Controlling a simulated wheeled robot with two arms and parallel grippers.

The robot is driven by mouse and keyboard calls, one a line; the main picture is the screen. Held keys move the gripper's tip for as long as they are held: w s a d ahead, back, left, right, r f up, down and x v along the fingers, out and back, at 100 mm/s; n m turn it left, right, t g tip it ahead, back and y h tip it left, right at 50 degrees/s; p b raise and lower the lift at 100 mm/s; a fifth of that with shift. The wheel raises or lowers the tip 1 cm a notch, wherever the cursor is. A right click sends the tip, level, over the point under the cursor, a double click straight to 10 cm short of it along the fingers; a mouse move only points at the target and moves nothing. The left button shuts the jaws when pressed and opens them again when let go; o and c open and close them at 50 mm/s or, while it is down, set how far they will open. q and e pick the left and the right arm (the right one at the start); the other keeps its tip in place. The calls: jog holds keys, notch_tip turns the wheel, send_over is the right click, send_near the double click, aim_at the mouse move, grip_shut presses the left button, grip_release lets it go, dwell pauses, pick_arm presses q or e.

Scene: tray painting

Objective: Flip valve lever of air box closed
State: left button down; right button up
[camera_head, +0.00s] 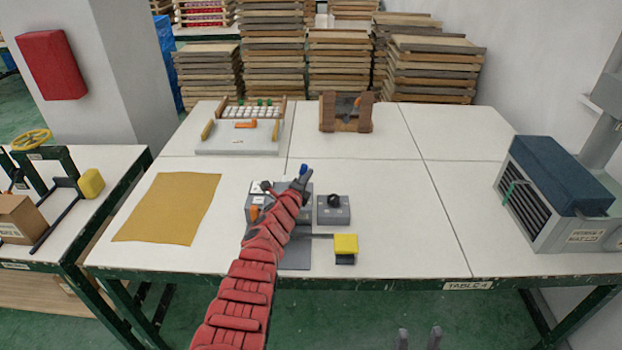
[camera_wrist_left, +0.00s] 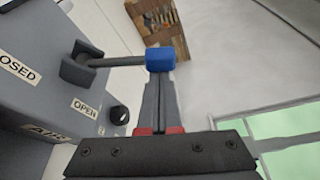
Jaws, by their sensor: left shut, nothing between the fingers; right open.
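The air box (camera_wrist_left: 50,110) is grey and fills the left of the left wrist view, with a CLOSED label (camera_wrist_left: 18,67) and an OPEN label (camera_wrist_left: 85,108). Its lever (camera_wrist_left: 120,61) runs from a dark pivot to a blue knob (camera_wrist_left: 160,58) beyond the box's edge. In the head view the knob (camera_head: 304,170) shows at my left gripper's tip; my arm hides much of the box. My left gripper (camera_head: 299,183) is shut and empty. Its fingertips (camera_wrist_left: 160,78) are right at the knob; I cannot tell whether they touch. My right gripper (camera_head: 419,338) is open and empty, before the table's front edge.
Close right of my left gripper is a grey box with a black knob (camera_head: 333,203); a yellow block (camera_head: 345,244) is nearer the front. A tan sheet (camera_head: 168,208) lies left. A larger grey unit (camera_head: 560,190) stands at the right edge. The table's right-middle is clear.

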aim_at(300, 170)
pick_arm(q)
jog(key=shift+a+r+n, duration=0.2)
jog(key=shift+a+n, duration=0.6)
jog(key=shift+a, duration=0.05)
jog(key=shift+a+r+n+t+h+b, duration=0.15)
jog(key=shift+a+n+t+h+b, duration=0.25)
jog(key=shift+a+n+t+b, duration=0.3)
jog(key=shift+a+f+n+t+b, duration=0.1)
jog(key=shift+a+n+t+b, duration=0.35)
jog(key=shift+a+n+b, duration=0.95)
jog(key=shift+a+f+n+t+b, duration=0.1)
jog(key=shift+a+n+t+b, duration=0.3)
jog(key=shift+a+n, duration=1.1)
jog(key=shift+d+n, duration=0.5)
jog(key=shift+d+r, duration=0.1)
